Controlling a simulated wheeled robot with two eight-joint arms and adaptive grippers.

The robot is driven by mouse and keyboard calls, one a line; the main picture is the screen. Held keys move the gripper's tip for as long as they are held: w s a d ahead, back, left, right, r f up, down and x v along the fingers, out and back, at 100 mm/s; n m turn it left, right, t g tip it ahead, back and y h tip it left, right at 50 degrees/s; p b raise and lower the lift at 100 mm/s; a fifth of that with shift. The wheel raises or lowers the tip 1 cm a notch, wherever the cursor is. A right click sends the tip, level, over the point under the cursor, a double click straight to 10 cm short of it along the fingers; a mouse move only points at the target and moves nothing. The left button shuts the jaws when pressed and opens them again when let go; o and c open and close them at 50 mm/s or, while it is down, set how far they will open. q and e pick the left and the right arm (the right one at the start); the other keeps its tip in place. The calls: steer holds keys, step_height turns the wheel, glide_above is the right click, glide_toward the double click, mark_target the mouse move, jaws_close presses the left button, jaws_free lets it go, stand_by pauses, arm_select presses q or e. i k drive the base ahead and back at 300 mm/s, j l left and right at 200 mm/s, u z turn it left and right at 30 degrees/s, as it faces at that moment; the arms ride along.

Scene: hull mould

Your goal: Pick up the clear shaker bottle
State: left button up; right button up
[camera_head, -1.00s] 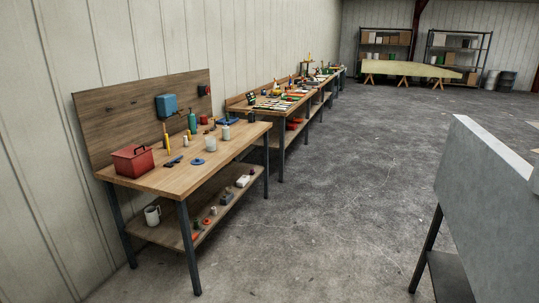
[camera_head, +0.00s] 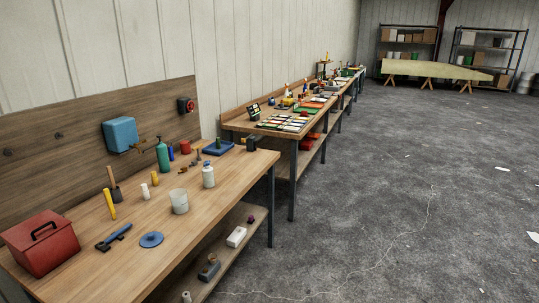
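A pale, clear-looking bottle with a cap (camera_head: 208,175) stands upright on the near wooden workbench (camera_head: 215,213), toward its right end. It looks like the shaker bottle, though its contents are too small to make out. A translucent, whitish cup (camera_head: 179,202) stands just in front and to the left of it. Neither of my grippers shows in the head view.
Around the bottle are a green bottle (camera_head: 163,157), a small white bottle (camera_head: 145,191), a blue disc (camera_head: 151,239), a blue tool (camera_head: 113,237) and a red toolbox (camera_head: 41,243). A second bench (camera_head: 234,123) stands beyond.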

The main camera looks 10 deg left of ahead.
mark_target(208, 172)
steer(key=i+u, duration=0.15)
steer(key=i, duration=0.35)
steer(key=i+l+u, duration=0.1)
steer(key=i, duration=0.4)
steer(key=i+l+u, duration=0.15)
steer(key=i, duration=0.35)
